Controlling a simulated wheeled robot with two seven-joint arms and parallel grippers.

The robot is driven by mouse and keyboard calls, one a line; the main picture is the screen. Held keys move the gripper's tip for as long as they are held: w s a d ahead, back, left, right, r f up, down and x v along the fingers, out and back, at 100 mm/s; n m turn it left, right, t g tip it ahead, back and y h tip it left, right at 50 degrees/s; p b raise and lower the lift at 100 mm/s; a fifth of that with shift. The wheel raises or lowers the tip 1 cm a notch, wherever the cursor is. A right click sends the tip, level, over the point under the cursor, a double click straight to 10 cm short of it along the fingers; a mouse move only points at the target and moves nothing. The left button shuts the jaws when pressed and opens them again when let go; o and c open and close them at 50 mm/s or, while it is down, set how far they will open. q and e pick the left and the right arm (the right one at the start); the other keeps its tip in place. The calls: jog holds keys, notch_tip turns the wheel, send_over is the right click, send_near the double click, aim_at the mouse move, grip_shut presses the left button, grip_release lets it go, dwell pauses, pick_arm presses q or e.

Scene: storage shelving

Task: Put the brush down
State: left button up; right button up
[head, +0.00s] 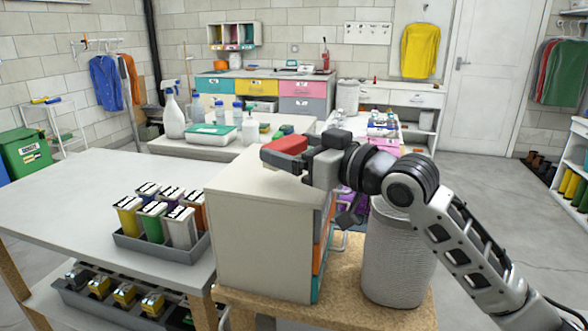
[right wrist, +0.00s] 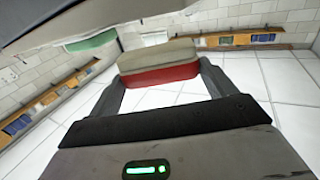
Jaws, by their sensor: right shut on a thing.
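The brush (head: 288,145) is a small block, red on one face, at the far edge of the pale cabinet (head: 255,225) in the head view. My right gripper (head: 284,157) is shut on it. In the right wrist view the brush (right wrist: 160,74) sits between the two fingers, with a red layer and a grey-beige layer. I cannot tell whether it touches the cabinet top or hangs just above it. My left gripper is not in view.
The near part of the cabinet top is bare. A grey woven bin (head: 395,260) stands to its right. A grey tray (head: 165,248) of several coloured containers is on the left table. Bottles and a green-lidded box (head: 211,136) stand on the table behind.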

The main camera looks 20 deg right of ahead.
aim_at(294, 186)
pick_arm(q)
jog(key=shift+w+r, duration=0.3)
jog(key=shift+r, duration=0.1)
pick_arm(e)
jog(key=shift+s+a+f, duration=0.1)
jog(key=shift+a+f, duration=0.05)
jog(key=shift+f, duration=0.75)
jog(key=shift+s+a+f, duration=0.1)
jog(key=shift+f, duration=0.8)
jog(key=shift+w+f, duration=0.1)
jog(key=o, duration=0.9)
jog(key=shift+d, duration=0.1)
pick_arm(q)
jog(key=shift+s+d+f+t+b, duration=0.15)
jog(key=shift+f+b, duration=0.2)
jog(key=shift+b, duration=0.3)
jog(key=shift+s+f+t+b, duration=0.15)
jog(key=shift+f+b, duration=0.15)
jog(key=shift+b, duration=0.35)
pick_arm(e)
jog(key=shift+v, duration=6)
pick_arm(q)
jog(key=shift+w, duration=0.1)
